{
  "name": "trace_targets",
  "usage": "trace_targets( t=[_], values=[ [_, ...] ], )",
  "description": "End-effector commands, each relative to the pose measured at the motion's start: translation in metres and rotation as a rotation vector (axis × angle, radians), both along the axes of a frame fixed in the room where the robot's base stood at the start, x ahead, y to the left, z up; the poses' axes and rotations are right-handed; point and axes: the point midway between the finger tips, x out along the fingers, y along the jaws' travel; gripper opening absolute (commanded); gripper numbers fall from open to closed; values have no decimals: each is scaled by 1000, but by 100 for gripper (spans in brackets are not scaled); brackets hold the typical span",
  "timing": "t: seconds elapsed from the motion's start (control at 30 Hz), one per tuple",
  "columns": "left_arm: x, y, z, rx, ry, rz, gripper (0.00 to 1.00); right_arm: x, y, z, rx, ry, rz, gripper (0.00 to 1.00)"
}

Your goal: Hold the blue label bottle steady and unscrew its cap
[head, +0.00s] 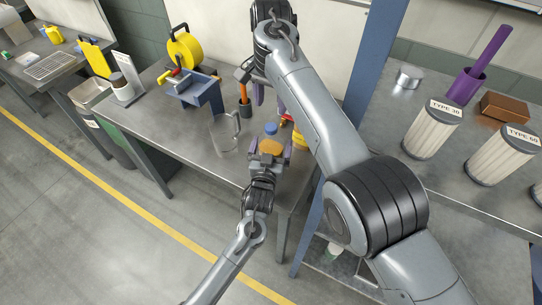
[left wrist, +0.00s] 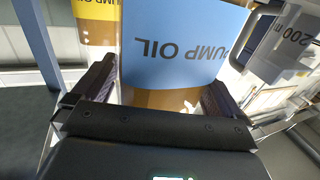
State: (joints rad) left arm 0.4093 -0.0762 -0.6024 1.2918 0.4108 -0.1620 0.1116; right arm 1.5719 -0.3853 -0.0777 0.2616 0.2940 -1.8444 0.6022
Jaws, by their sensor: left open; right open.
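The blue label bottle stands on the workbench in the head view, with its blue cap (head: 271,128) on top and an amber body. Its blue PUMP OIL label (left wrist: 180,40) fills the middle of the left wrist view, upside down. My left gripper (head: 269,153) is open at the bottle's near side, one finger toward each side; I cannot tell whether either finger touches it. It also shows in the left wrist view (left wrist: 160,95). My right gripper (head: 269,99) is open and empty, pointing down behind the bottle and apart from the cap.
A clear jug (head: 224,134) stands left of the bottle. A yellow label bottle (left wrist: 96,25) is close on the other side, mostly hidden by my right arm in the head view. An orange-handled tool (head: 244,94), blue vise (head: 196,88) and yellow reel (head: 186,50) stand farther back.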

Motion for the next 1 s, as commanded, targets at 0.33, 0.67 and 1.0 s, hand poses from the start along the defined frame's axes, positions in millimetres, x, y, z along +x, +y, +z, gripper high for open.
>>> trace_targets(
  t=[0.33,0.67,1.0],
  values=[
    [6,-1,0,0,0,0,100,0,0,0,0,0,0,57],
    [6,-1,0,0,0,0,63,0,0,0,0,0,0,57],
    [6,-1,0,0,0,0,11,0,0,0,0,0,-12,57]
  ],
)
